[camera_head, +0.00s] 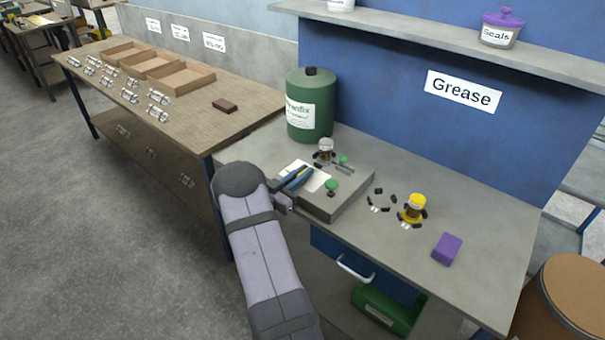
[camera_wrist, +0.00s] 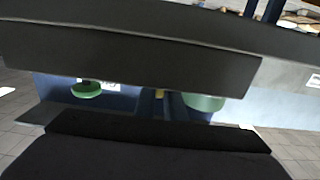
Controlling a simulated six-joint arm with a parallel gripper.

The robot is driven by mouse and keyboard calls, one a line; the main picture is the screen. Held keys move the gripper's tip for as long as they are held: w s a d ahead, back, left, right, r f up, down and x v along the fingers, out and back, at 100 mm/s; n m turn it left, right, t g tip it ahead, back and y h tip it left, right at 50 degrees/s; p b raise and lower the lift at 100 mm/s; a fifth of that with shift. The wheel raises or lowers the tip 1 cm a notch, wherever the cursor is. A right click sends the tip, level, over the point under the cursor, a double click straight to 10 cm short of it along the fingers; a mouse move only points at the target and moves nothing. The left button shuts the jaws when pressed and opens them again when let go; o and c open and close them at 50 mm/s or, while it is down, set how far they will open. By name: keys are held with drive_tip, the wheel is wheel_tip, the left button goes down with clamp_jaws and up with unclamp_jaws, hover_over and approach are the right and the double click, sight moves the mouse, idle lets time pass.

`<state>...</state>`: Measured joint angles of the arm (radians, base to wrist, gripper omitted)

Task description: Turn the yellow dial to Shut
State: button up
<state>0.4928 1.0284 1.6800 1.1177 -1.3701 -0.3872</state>
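The yellow dial (camera_head: 416,203) stands upright on the grey bench, right of centre in the head view. Small black marks and white labels surround its base; the labels are too small to read, so I cannot tell its setting. My gripper (camera_head: 288,198) is at the left front of the grey box, well to the left of the dial and apart from it. In the wrist view two dark fingers (camera_wrist: 160,107) appear with a gap between them and nothing visibly held. The dial is not identifiable in the wrist view.
A purple block (camera_head: 447,248) lies right; a green drum (camera_head: 310,105) stands behind.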

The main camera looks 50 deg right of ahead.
clamp_jaws()
drive_tip(key=shift+r+t, duration=0.1)
drive_tip(key=shift+t, duration=0.2)
drive_tip(key=shift+s+d+n+t, duration=0.1)
drive_tip(key=shift+n+t, duration=0.7)
drive_tip(key=shift+n+t+y+b, duration=0.6)
drive_tip(key=shift+n+t, duration=0.8)
drive_tip(key=shift+t, duration=0.9)
drive_tip(key=o, duration=0.6)
unclamp_jaws()
